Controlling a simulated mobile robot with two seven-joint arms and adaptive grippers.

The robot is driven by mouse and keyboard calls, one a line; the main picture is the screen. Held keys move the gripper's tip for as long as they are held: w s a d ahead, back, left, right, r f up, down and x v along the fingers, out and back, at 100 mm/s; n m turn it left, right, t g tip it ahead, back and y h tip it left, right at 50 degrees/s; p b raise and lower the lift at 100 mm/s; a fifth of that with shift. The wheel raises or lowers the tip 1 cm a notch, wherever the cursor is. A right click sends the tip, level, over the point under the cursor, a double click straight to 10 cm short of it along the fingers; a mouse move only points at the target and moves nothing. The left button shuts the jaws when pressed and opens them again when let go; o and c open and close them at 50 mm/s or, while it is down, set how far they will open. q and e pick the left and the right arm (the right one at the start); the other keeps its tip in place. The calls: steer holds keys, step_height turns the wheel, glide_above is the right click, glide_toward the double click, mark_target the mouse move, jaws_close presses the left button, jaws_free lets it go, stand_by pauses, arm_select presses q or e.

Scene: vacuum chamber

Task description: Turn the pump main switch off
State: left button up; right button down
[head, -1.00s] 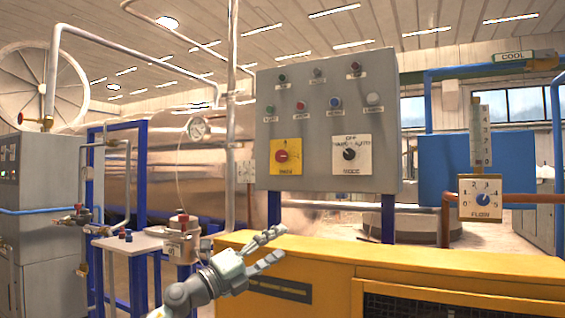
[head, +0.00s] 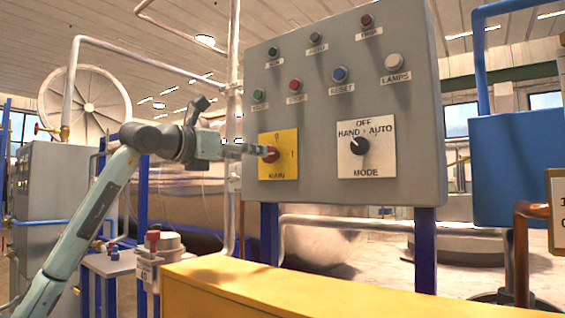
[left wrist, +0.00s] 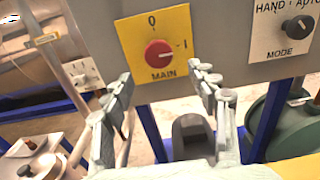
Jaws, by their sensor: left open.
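The pump main switch is a red knob on a yellow plate marked MAIN (head: 278,170), at the lower left of the grey control panel. In the left wrist view the red knob (left wrist: 158,53) sits above and between my fingertips, with 0 above it and I to its right. I cannot tell for sure which mark it points to. My left gripper (head: 257,150) reaches in from the left and partly hides the knob in the head view. In the wrist view its two fingers (left wrist: 162,75) are spread, with nothing between them. My right gripper is not in view.
The black MODE knob (head: 359,146) is to the right on the same panel (head: 318,110), with several buttons and lamps above. A yellow cabinet (head: 270,292) stands below in front. A vertical pipe (head: 232,60) runs close to the panel's left side.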

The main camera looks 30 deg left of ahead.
mark_target(272, 154)
arm_select(q)
steer(key=w+p, duration=0.1)
steer(key=w, duration=0.6)
steer(key=shift+d+r+p, duration=0.15)
steer(key=shift+d+p, duration=0.05)
steer(key=shift+p, duration=0.2)
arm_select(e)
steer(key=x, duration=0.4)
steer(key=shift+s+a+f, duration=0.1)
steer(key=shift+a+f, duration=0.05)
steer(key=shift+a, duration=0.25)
arm_select(q)
steer(key=shift+w, duration=0.1)
steer(key=c, duration=1.1)
